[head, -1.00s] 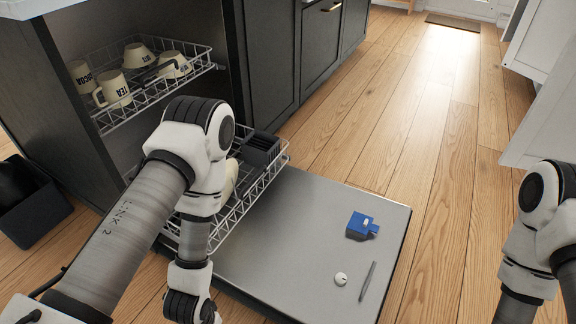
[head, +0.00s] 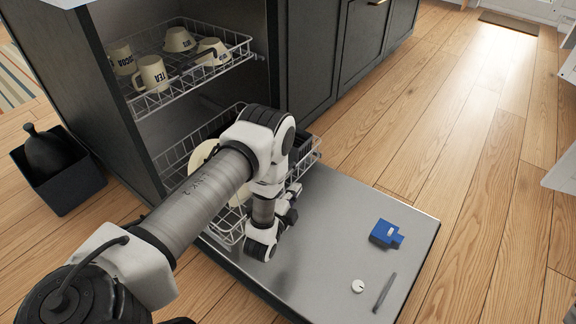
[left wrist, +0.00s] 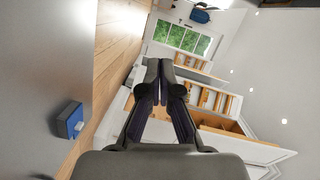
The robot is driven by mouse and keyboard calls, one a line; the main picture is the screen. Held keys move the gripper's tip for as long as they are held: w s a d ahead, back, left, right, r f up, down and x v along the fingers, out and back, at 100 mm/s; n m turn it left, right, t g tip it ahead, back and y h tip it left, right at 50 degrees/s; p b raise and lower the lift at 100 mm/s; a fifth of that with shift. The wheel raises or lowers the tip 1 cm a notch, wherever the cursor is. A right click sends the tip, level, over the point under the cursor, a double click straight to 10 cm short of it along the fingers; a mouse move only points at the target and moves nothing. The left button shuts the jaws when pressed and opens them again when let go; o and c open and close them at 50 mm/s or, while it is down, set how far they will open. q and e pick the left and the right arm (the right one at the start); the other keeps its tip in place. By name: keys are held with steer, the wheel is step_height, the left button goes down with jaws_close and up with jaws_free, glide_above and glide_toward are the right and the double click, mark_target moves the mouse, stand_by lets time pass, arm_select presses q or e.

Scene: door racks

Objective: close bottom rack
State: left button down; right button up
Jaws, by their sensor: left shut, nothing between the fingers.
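The bottom rack (head: 226,226) is a wire basket, pulled partly out over the open dishwasher door (head: 340,215). It holds pale dishes (head: 202,156) and a dark basket, partly hidden behind my left arm. My left gripper (head: 292,203) is by the front of the rack, over the door's inner side. Its small dark fingers are partly hidden by the wrist, and I cannot tell whether they touch the wires. In the left wrist view the left gripper (left wrist: 160,66) has its fingertips together with nothing between them. My right gripper is out of view.
The upper rack (head: 190,78) holds several cream mugs and bowls. On the open door lie a blue box (head: 386,233), a white round piece (head: 357,286) and a thin grey strip (head: 384,292). A dark bin (head: 66,185) stands at left.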

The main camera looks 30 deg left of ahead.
mark_target(291, 167)
arm_select(q)
steer(key=shift+y, duration=0.5)
steer(key=w+a+f+b, duration=0.1)
steer(key=w+a+b, duration=0.1)
steer(key=w+a+f+b, duration=0.1)
steer(key=w+a, duration=0.2)
steer(key=w+a+f+b, duration=0.1)
steer(key=w+a+b, duration=0.1)
steer(key=w, duration=0.1)
steer(key=shift+w+a+f+b, duration=0.1)
steer(key=shift+w+a+b, duration=0.1)
steer(key=shift+b, duration=0.15)
steer(key=shift+a, duration=0.3)
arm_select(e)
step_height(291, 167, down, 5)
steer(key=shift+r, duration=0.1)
arm_select(q)
steer(key=shift+a, duration=0.1)
